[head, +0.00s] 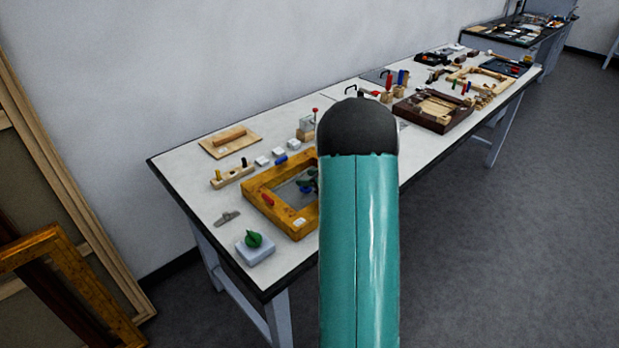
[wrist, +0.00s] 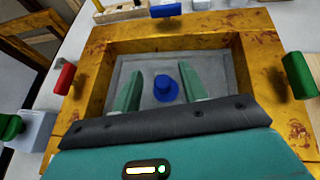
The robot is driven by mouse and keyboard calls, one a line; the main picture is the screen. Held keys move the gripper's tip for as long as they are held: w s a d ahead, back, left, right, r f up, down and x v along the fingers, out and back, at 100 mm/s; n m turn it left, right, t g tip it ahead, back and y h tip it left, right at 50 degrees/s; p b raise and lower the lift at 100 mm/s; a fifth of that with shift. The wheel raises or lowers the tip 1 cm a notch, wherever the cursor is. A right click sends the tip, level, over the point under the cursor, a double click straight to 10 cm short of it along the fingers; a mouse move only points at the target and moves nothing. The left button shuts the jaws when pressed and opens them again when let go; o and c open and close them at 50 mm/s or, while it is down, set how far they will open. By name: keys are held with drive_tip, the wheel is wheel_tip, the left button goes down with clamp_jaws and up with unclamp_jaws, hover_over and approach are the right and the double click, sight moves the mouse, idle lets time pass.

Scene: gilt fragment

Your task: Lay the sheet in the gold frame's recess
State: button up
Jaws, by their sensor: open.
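The gold frame (head: 262,202) lies flat near the front left end of the white table, and it surrounds my fingers in the wrist view (wrist: 97,80). A grey sheet (wrist: 215,66) with a blue knob (wrist: 165,84) at its middle shows inside the frame's opening. The sheet looks level; I cannot tell whether it touches the recess floor all around. My gripper (wrist: 163,90) is open, with one green finger on each side of the blue knob and gaps showing. In the head view my arm hides the frame's right part.
Red (wrist: 64,78), blue (wrist: 166,10) and green (wrist: 298,75) pieces sit along the frame's sides. A grey block with a green knob (head: 254,239) stands near the table's front corner. A wooden board (head: 230,141) and a dark crate (head: 433,110) lie farther back.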

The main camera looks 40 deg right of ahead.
drive_tip(key=shift+s+a+f, duration=0.1)
drive_tip(key=shift+f, duration=0.15)
drive_tip(key=v, duration=0.8)
drive_tip(key=r+v, duration=0.1)
drive_tip(key=v, duration=0.3)
drive_tip(key=shift+r, duration=0.2)
drive_tip(key=a+r+n+g+y, duration=0.2)
drive_tip(key=a+r+n+g, duration=0.15)
drive_tip(key=a+n, duration=0.6)
drive_tip(key=a+r+n+g+y, duration=0.15)
drive_tip(key=a+r+n, duration=0.25)
drive_tip(key=a, duration=1.1)
drive_tip(key=s+a+r+n+h, duration=0.1)
drive_tip(key=s+a+n+h, duration=0.2)
drive_tip(key=s+a+n, duration=0.4)
drive_tip(key=s+a+r+n+g+h, duration=0.1)
drive_tip(key=s+a+r+n+h, duration=0.1)
drive_tip(key=s+a+n, duration=0.5)
drive_tip(key=n+h, duration=0.1)
drive_tip(key=n, duration=0.5)
drive_tip(key=shift+s+a+r, duration=0.15)
drive_tip(key=shift+a+r, duration=0.05)
drive_tip(key=shift+r, duration=0.1)
drive_tip(key=shift+d, duration=0.15)
